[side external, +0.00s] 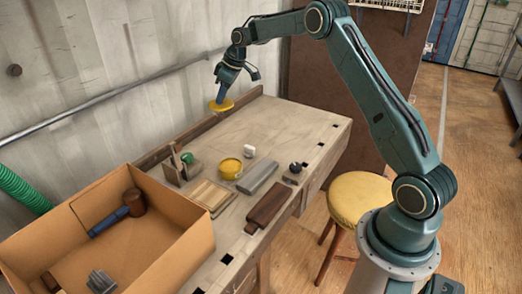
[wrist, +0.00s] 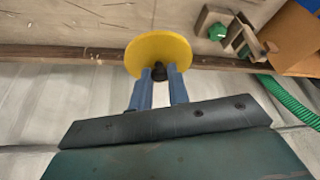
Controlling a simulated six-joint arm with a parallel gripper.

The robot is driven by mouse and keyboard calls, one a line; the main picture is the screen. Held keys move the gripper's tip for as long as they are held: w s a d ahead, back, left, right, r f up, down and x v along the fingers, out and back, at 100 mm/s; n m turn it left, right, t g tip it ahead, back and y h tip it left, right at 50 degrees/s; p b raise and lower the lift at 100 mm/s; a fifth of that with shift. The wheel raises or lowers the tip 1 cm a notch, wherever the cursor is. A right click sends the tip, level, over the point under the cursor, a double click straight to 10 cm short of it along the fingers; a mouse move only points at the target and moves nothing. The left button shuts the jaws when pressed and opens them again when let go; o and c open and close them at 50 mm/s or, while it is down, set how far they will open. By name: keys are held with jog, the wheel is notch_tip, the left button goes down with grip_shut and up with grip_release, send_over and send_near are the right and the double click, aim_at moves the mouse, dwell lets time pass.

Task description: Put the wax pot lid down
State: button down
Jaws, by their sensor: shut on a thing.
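The wax pot lid (side external: 221,105) is a yellow disc with a dark knob. In the wrist view the lid (wrist: 158,54) shows face-on beyond the fingers. My gripper (wrist: 159,75) is shut on the lid's knob. In the side view my gripper (side external: 221,94) holds the lid near the back edge of the bench, by the rear wooden strip; whether the lid touches the bench is hard to tell. The yellow wax pot (side external: 230,168) stands on the bench with its top uncovered, well in front of the lid.
Around the pot are a small white block (side external: 249,151), a grey bar (side external: 258,177), a brown block (side external: 269,205), a wooden holder with a green knob (side external: 182,166) and a slatted wooden piece (side external: 209,197). A cardboard box (side external: 185,238) stands at front left. The bench's far right is clear.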

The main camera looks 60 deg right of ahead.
notch_tip(320, 180, down, 15)
jog(key=shift+r, duration=0.1)
dwell(0.3)
jog(key=shift+f, duration=2.15)
jog(key=c, duration=1.3)
grip_release()
jog(key=shift+f, duration=0.1)
jog(key=shift+c, duration=0.2)
jog(key=v, duration=1.2)
jog(key=shift+s, duration=0.1)
